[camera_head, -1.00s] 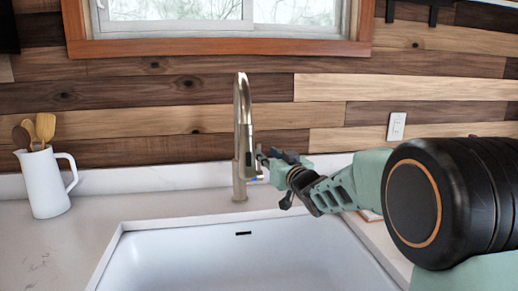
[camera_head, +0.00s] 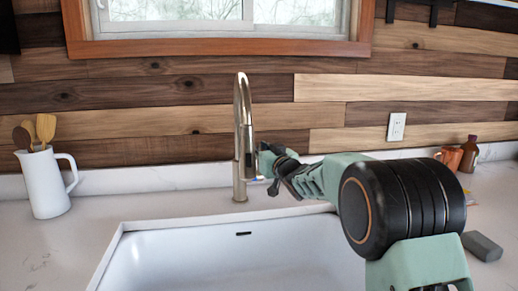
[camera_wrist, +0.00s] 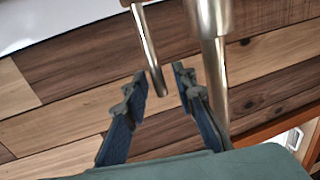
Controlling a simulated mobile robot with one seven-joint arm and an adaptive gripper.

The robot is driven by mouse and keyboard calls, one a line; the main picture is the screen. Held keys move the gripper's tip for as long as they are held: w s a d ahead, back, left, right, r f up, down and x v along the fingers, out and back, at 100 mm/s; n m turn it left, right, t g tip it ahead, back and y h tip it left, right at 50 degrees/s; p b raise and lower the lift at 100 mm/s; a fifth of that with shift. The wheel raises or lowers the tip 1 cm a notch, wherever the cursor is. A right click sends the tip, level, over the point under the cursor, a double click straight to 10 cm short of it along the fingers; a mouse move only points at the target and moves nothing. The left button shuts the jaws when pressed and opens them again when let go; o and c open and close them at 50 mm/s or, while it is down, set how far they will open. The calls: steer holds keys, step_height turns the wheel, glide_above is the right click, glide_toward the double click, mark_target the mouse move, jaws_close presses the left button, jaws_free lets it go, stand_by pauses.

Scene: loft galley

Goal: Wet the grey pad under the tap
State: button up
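The grey pad (camera_head: 482,246) lies on the counter at the far right of the head view, away from my gripper. The brushed-metal tap (camera_head: 243,125) stands behind the sink with its neck arched up. My gripper (camera_head: 262,163) is beside the tap's right side. In the wrist view, my gripper (camera_wrist: 160,75) is open. A thin metal lever (camera_wrist: 147,45) shows between the fingertips, with gaps visible on both sides. The tap's thicker body (camera_wrist: 212,50) is to the right of the fingers. I see no water running.
The white sink (camera_head: 235,260) is in front of the tap and looks empty. A white jug (camera_head: 45,185) with wooden utensils stands on the left counter. A terracotta mug (camera_head: 449,157) and a brown bottle (camera_head: 469,154) stand at the back right.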

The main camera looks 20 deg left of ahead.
jaws_close()
steer(key=shift+d, duration=0.1)
steer(key=shift+w+d+m, duration=0.25)
steer(key=shift+d+m, duration=0.15)
steer(key=shift+m, duration=0.2)
steer(key=shift+o, duration=0.9)
jaws_free()
steer(key=shift+s+d, duration=0.1)
steer(key=shift+s, duration=0.05)
